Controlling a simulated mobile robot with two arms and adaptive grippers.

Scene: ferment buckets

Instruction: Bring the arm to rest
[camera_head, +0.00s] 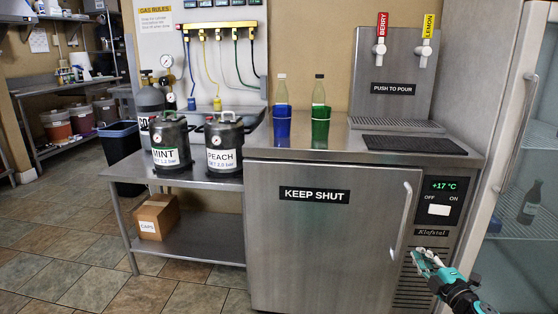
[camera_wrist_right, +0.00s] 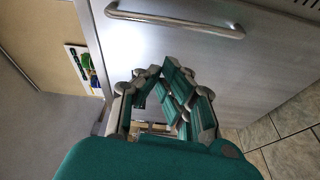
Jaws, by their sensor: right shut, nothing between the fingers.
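My right gripper (camera_head: 424,262) is in the lower right of the head view, in front of the steel cabinet by its vent slots. It is teal and grey, shut and empty. In the right wrist view its fingers (camera_wrist_right: 164,78) point toward the cabinet's door (camera_wrist_right: 200,60), with the door's bar handle (camera_wrist_right: 175,18) beyond them. In the head view the cabinet door (camera_head: 310,240), labelled KEEP SHUT, is closed. Its handle (camera_head: 401,220) is left of and above the gripper. My left gripper is not in view.
A tall glass-door fridge (camera_head: 505,130) stands close at the right. A blue-based bottle (camera_head: 282,110) and a green-based bottle (camera_head: 320,112) stand on the cabinet. MINT (camera_head: 172,142) and PEACH (camera_head: 224,145) kegs stand on the left table. Tiled floor (camera_head: 85,245) is clear at left.

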